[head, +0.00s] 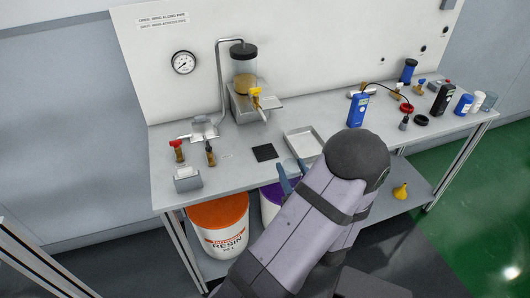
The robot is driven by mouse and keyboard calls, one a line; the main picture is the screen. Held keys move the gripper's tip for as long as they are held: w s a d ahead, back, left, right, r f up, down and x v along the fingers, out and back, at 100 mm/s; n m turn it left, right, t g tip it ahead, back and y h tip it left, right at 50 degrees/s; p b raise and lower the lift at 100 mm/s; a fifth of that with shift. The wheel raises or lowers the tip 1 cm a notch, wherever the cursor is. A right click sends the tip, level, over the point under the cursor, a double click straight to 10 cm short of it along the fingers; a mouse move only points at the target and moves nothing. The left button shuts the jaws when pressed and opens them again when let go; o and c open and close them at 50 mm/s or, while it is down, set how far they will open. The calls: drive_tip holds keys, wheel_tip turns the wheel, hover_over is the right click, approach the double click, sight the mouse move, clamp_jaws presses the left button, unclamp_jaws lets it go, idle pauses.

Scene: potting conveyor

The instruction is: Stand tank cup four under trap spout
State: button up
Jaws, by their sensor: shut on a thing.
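The trap is a clear jar with a black lid and amber contents (244,84), on a metal stand against the back panel. A yellow-handled valve with a spout (257,98) sticks out at its front. My gripper (293,174) shows only as blue fingers beside my arm, near the bench's front edge. It is shut on a pale, see-through thing (291,166), seemingly a cup, mostly hidden. I cannot read any number on it. It is in front of and right of the spout, apart from it.
A black square pad (264,153) and a white tray (306,142) lie on the bench. A blue meter (357,109) and several containers are at right. An orange-lidded resin bucket (218,226) stands below.

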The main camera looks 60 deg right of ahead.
drive_tip(key=shift+w+a+f+n+t+y, duration=0.3)
drive_tip(key=shift+w+a+t, duration=0.1)
drive_tip(key=shift+w, duration=0.1)
drive_tip(key=shift+w+a+f, duration=0.15)
drive_tip(key=shift+a+f, duration=0.05)
drive_tip(key=shift+w+d+r+p, duration=0.15)
drive_tip(key=shift+w+d+p, duration=0.25)
drive_tip(key=shift+p, duration=0.25)
drive_tip(key=p+x, duration=0.1)
drive_tip(key=x, duration=0.3)
drive_tip(key=p+x, duration=0.1)
drive_tip(key=x, duration=0.4)
drive_tip(key=p+x, duration=0.1)
drive_tip(key=x, duration=0.3)
drive_tip(key=shift+w+d+f+p, duration=0.15)
drive_tip(key=shift+w+f+p, duration=0.1)
drive_tip(key=shift+p, duration=0.15)
drive_tip(key=shift+w+d+r, duration=0.1)
drive_tip(key=shift+w+d, duration=0.15)
drive_tip(key=shift+w, duration=0.1)
drive_tip(key=shift+w+d+f+p, duration=0.2)
drive_tip(key=shift+w+d+p, duration=0.1)
drive_tip(key=shift+w+d, duration=0.15)
drive_tip(key=shift+w+d+f+p, duration=0.2)
drive_tip(key=shift+w+d+p, duration=0.1)
drive_tip(key=shift+w+d, duration=0.2)
drive_tip(key=shift+s+f, duration=0.1)
drive_tip(key=shift+f, duration=0.35)
